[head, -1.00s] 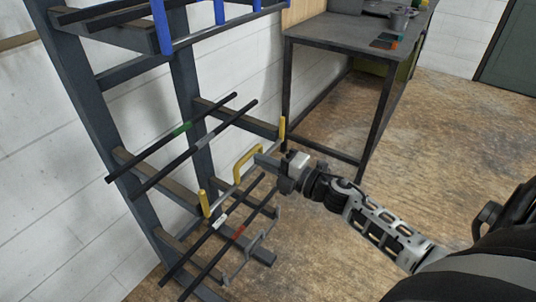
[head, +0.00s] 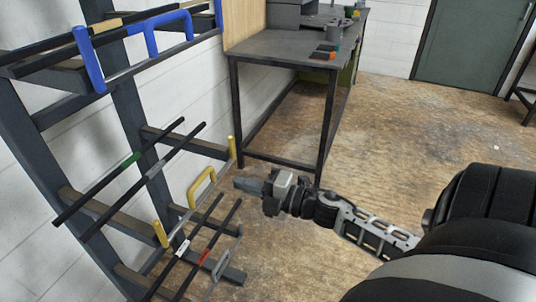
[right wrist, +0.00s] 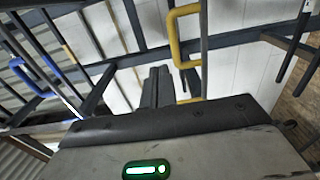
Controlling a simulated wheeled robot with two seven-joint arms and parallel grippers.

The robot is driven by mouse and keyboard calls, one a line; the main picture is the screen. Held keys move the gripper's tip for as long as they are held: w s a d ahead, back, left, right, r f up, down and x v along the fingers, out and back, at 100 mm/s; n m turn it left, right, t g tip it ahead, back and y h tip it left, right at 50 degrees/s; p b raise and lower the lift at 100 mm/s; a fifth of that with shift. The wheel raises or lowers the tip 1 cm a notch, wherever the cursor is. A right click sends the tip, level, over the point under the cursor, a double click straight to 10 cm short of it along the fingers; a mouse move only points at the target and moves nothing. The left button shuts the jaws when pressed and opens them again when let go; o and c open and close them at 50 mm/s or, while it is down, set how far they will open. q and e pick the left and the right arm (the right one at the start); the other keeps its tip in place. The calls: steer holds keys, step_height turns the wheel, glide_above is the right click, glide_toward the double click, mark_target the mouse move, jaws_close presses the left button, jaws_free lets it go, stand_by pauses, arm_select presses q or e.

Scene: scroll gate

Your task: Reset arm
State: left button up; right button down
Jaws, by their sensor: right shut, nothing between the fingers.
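My right gripper (head: 248,185) is shut and empty in the head view. Its fingertips point left toward the yellow-handled gate (head: 202,187) on the rack, with a small gap to the handle. In the right wrist view the closed fingers (right wrist: 157,88) stand side by side, just left of the yellow handle (right wrist: 176,40). My right arm reaches in from the lower right. My left gripper is not in view.
A dark metal rack (head: 135,110) stands at the left, holding several dark rods. A blue-handled gate (head: 150,45) is on its upper level. A dark workbench (head: 265,46) stands behind. The wooden floor (head: 405,130) at the right is clear.

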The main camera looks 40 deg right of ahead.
steer(key=r+v, duration=0.1)
steer(key=v, duration=0.4)
steer(key=s+a+f+m+g+h, duration=0.2)
steer(key=s+a+f+m+g, duration=0.1)
steer(key=a+f+m, duration=0.5)
steer(key=s+a+f+m+g+h, duration=0.2)
steer(key=s+a+f+m+g, duration=0.1)
steer(key=s+a+f+m, duration=0.3)
steer(key=a+f+m, duration=0.2)
steer(key=a+m, duration=0.2)
steer(key=m, duration=0.2)
steer(key=shift+s+a, duration=0.3)
steer(key=shift+a, duration=0.1)
steer(key=shift+s, duration=0.1)
